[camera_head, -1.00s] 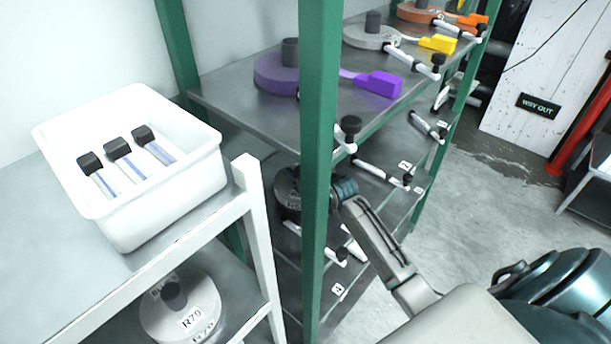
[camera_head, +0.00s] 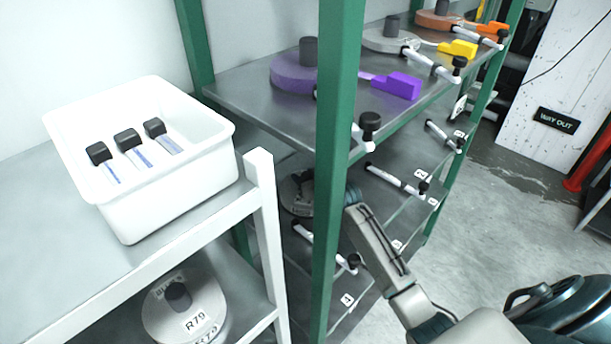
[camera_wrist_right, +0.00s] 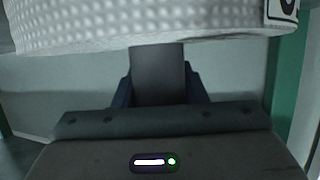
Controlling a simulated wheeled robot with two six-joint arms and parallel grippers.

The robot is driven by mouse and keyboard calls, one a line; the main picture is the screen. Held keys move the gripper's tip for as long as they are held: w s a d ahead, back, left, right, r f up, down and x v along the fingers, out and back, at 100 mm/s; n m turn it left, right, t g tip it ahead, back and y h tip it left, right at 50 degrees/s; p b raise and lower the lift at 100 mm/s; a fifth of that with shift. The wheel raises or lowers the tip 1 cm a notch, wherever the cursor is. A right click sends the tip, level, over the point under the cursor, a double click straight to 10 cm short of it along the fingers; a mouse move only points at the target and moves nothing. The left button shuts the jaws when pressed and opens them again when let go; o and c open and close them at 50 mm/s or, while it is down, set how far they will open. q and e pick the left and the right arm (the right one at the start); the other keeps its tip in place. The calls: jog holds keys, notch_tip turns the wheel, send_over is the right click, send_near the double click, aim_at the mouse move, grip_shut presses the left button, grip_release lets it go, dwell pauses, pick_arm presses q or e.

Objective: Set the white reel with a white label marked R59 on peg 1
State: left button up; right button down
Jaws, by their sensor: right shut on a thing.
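My right gripper (camera_wrist_right: 158,88) is shut on the dark upright hub of a white, woven-textured reel (camera_wrist_right: 150,28), which fills the top of the right wrist view. A white label's dark-edged corner shows at its right side; its mark is cut off. In the head view my right gripper (camera_head: 350,197) reaches in behind the green post, its fingertips hidden. A shaded grey reel (camera_head: 298,196) shows just left of that post, at the lower rack level; I cannot tell for sure that it is the held one. White pegs with black knobs line the shelf. My left gripper is out of view.
A green rack post (camera_head: 338,150) stands close by my right wrist. Purple (camera_head: 291,76), grey and orange reels sit on the upper shelf (camera_head: 265,110). A white bin (camera_head: 180,190) stands on the white bench; a reel marked R79 (camera_head: 185,310) lies below.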

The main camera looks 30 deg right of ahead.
jog(key=shift+r, duration=0.1)
jog(key=c, duration=0.8)
grip_release()
jog(key=shift+s, duration=0.1)
jog(key=b+v, duration=0.2)
jog(key=v, duration=0.7)
jog(key=shift+s+b, duration=0.25)
jog(key=shift+b, duration=0.05)
jog(key=shift+s+r, duration=0.3)
jog(key=shift+s, duration=0.3)
